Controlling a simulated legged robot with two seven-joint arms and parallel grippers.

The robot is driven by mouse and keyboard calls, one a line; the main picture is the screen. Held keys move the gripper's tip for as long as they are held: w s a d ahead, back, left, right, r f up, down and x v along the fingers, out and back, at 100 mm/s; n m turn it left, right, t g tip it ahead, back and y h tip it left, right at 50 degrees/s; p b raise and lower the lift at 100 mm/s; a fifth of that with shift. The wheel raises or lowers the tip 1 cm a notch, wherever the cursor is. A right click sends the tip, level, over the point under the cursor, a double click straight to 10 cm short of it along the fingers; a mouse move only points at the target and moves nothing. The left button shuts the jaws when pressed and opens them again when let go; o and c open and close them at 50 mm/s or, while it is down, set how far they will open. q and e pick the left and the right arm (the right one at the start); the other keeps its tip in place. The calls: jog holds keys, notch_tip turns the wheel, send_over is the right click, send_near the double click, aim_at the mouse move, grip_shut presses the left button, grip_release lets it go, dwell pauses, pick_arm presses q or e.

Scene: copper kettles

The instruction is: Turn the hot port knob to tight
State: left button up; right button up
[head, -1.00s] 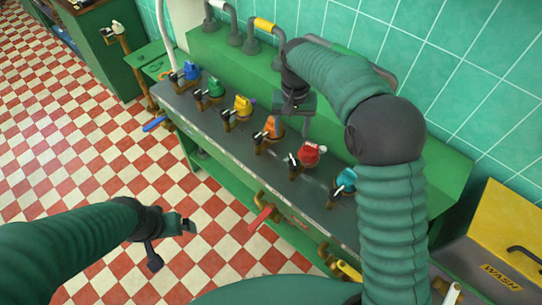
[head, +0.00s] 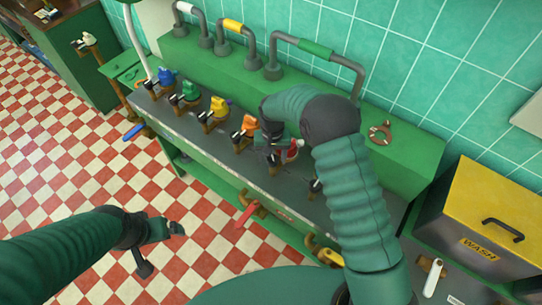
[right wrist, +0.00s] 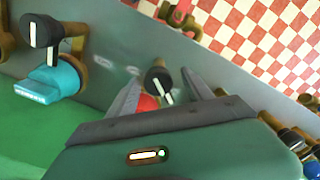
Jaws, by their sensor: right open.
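A row of coloured valves with black knobs runs along the dark counter strip (head: 222,158). My right gripper (head: 285,150) is over the red valve (head: 292,153) and partly hides it. In the right wrist view, its two grey fingers (right wrist: 163,92) are open around a black knob (right wrist: 157,80) with a white pointer line. The knob is between the fingers, with a gap on each side. Part of the red body (right wrist: 147,103) shows behind the left finger. No label reading "hot" or "tight" is legible. My left gripper (head: 178,229) hangs over the tiled floor, away from the counter; its jaws are too small to judge.
An orange valve (head: 246,131) stands left of the red one, and a teal valve (right wrist: 55,80) stands on its other side. Bent pipes with a green band (head: 316,48) rise behind. A yellow-lidded WASH box (head: 495,205) is at right.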

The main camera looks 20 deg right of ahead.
jog(key=shift+d+f, duration=0.15)
jog(key=shift+d, duration=0.4)
jog(key=shift+c, duration=0.6)
jog(key=shift+w+d, duration=0.1)
jog(key=shift+c, duration=1.3)
jog(key=shift+a, duration=0.75)
grip_shut()
jog(key=shift+d, duration=0.35)
jog(key=shift+a+m, duration=0.2)
jog(key=shift+m, duration=0.9)
jog(key=m, duration=0.3)
jog(key=shift+d, duration=0.15)
pick_arm(q)
jog(key=shift+w+d+r, duration=0.1)
jog(key=shift+d+r, duration=0.2)
jog(key=shift+d, duration=0.15)
pick_arm(e)
jog(key=shift+m, duration=2.4)
